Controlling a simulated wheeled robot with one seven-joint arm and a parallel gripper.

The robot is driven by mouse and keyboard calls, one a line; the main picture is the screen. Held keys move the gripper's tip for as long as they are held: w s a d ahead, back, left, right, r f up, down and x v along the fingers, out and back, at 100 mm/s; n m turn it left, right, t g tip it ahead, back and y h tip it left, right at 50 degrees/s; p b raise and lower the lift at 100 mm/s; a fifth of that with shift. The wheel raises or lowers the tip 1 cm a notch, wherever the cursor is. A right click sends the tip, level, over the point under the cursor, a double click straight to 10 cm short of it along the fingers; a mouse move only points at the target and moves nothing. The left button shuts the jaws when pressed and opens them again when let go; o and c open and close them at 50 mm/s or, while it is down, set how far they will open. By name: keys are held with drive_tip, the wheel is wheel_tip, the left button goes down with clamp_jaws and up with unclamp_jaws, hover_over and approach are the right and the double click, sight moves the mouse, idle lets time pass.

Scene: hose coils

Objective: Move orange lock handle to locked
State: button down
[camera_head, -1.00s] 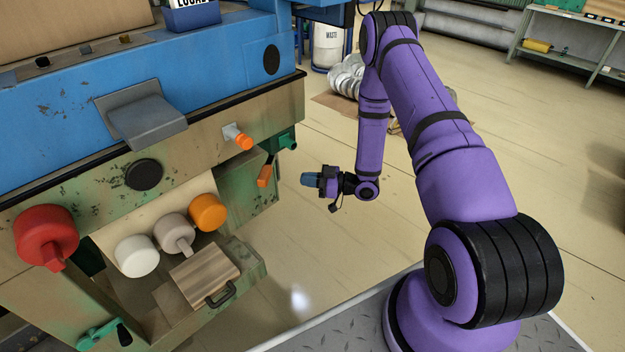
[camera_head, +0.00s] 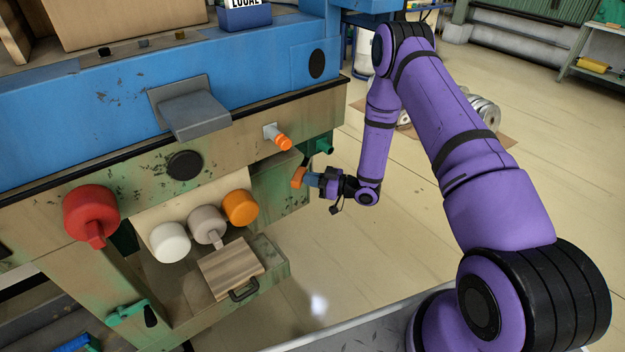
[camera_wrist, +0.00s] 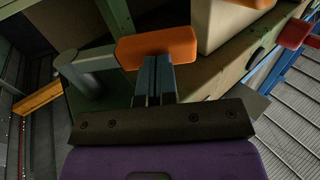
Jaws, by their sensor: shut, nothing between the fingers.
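The orange lock handle (camera_head: 298,177) sticks out at the right end of the machine, tilted, below the edge of the blue top. My gripper (camera_head: 312,180) is shut and empty, its blue-grey fingertips right at the handle's right side. In the wrist view the shut fingers (camera_wrist: 153,75) point at an orange block (camera_wrist: 157,46), which I take to be the handle. The fingertips meet or nearly meet its lower edge; I cannot tell if they touch. The handle's mount is largely hidden.
An orange-tipped grey knob (camera_head: 280,138) sits above and left of the handle. A wooden block (camera_head: 231,268) lies below. Open floor (camera_head: 370,255) is right of the machine.

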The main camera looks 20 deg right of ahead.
sight(293, 177)
drive_tip(key=shift+w+a+m+t+h, duration=0.2)
drive_tip(key=shift+a+m+t+h, duration=0.45)
drive_tip(key=shift+t+h, duration=0.1)
drive_tip(key=shift+w+a+m+t+h, duration=0.2)
drive_tip(key=shift+a+m+t+h, duration=0.45)
drive_tip(key=shift+t, duration=0.1)
drive_tip(key=a+m+t+h, duration=0.1)
drive_tip(key=w+m+t+h, duration=0.1)
drive_tip(key=shift+w+a+h, duration=0.15)
drive_tip(key=shift+a+h, duration=0.25)
drive_tip(key=shift+x, duration=1.2)
drive_tip(key=shift+a, duration=0.3)
drive_tip(key=shift+a+r, duration=0.1)
drive_tip(key=shift+r, duration=0.05)
